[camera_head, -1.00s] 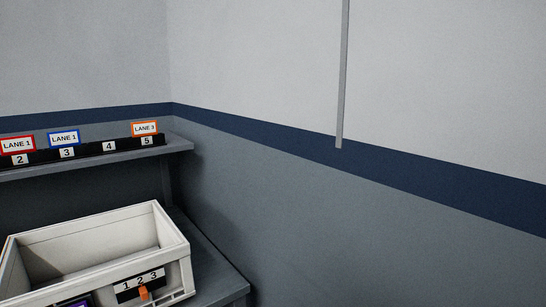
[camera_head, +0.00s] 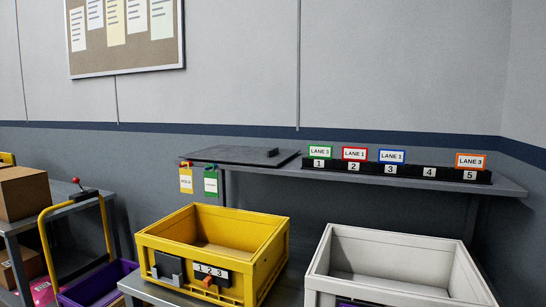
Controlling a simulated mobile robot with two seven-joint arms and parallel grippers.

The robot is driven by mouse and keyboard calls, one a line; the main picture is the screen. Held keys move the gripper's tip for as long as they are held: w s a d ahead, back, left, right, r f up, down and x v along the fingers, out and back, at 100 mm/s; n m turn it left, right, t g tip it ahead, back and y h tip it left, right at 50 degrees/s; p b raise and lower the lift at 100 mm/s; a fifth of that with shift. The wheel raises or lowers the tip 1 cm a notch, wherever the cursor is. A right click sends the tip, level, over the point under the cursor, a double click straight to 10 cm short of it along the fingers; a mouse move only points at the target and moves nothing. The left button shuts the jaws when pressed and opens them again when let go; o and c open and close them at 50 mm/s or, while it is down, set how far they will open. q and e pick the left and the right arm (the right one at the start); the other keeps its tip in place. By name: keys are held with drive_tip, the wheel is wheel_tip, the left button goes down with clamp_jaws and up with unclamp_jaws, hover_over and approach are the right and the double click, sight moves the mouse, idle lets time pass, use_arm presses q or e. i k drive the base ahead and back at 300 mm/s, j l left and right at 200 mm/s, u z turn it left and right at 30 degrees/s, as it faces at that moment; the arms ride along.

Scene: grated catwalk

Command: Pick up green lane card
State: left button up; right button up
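The green-bordered lane card (camera_head: 320,151) stands upright in slot 1 of the black card rack (camera_head: 400,172) on the wall shelf, at the rack's left end. It reads "LANE" with a small number that I cannot read surely. To its right stand a red card (camera_head: 355,154) in slot 2, a blue card (camera_head: 391,156) in slot 3 and an orange card (camera_head: 470,160) in slot 5. Slot 4 holds no card. Neither of my grippers is in view.
A dark flat board (camera_head: 240,155) lies on the shelf (camera_head: 507,186) left of the rack. Yellow and green tags (camera_head: 210,183) hang from the shelf edge. A yellow crate (camera_head: 262,262) and a white crate (camera_head: 400,293) stand below. A cart (camera_head: 60,205) with boxes is at the left.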

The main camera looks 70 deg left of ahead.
sight(325, 152)
drive_tip(key=u, duration=1.85)
